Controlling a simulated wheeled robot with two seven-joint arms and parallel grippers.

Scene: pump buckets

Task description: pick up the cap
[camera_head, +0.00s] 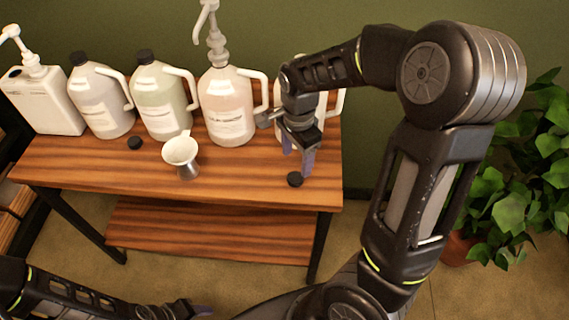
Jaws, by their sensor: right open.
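A small black cap (295,180) lies on the wooden table near its front right edge. A second black cap (135,143) lies further left, in front of the jugs. My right gripper (297,160) points down with its fingers apart and nothing between them. Its fingertips are just above and behind the right cap, and I see no contact. My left gripper (196,310) is low at the bottom edge, well in front of the table, and its finger opening is unclear.
Several jugs stand along the back: a pump jug (44,98), two black-capped jugs (103,100) (160,98), a pink pump jug (228,112), and one mostly hidden behind my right gripper. A plant (510,190) is at right.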

